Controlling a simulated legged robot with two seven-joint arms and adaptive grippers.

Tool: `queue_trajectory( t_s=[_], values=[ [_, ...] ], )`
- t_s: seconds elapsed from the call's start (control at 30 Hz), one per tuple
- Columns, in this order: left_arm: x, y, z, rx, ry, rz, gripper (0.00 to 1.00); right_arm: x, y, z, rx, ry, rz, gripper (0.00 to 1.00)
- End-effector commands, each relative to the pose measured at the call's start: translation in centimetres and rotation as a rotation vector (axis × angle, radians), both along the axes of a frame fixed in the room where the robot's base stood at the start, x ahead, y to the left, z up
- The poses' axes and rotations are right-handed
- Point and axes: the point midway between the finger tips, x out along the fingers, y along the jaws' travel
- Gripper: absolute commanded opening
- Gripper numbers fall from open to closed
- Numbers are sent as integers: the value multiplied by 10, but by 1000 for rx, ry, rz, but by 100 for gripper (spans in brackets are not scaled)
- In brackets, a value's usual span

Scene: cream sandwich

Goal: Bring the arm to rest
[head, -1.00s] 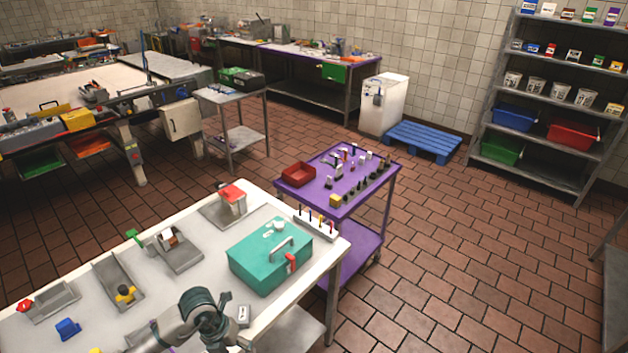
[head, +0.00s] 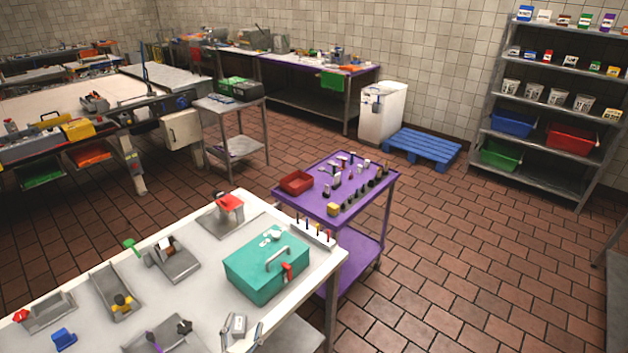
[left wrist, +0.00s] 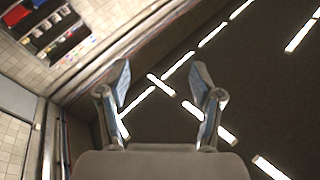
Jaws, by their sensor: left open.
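My left gripper (head: 240,337) shows only by its fingertips at the bottom edge of the head view, in front of the near white table (head: 205,285). In the left wrist view its two fingers (left wrist: 161,85) stand wide apart with nothing between them. That view faces a dark ceiling with bright strip lights, so the gripper points upward. The rest of the left arm is out of the head view. My right gripper is in neither view.
A teal case (head: 262,272) with a red latch sits near the table's right edge. Metal trays (head: 172,262) and small items lie to its left. A purple cart (head: 322,208) stands behind. The tiled floor (head: 450,270) at right is clear.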

Motion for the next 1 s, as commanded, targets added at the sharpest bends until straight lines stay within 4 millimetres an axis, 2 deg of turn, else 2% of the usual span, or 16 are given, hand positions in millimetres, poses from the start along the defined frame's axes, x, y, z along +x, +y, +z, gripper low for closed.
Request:
queue_trajectory(
  t_s=[0.03,0.1,0.2,0.3,0.4,0.5,0.63,0.8,0.87,1.0],
  values=[
    [-11,17,-38,-53,162,79,66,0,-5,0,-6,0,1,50],
    [-33,36,-88,-101,381,164,66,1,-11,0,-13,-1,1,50],
    [-74,51,-145,-147,652,235,66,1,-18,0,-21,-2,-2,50],
    [-115,55,-184,-173,868,268,66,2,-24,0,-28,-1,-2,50],
    [-154,55,-211,-192,1050,276,66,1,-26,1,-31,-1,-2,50],
    [-192,51,-230,-203,1209,273,66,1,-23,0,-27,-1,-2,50],
    [-240,41,-245,-211,1400,253,66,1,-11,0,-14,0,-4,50],
    [-224,37,-306,-200,1415,257,66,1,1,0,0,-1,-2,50],
    [-222,35,-329,-197,1423,259,66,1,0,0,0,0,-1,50],
    [-224,34,-390,-189,1448,260,66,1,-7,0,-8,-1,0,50]
  ],
)
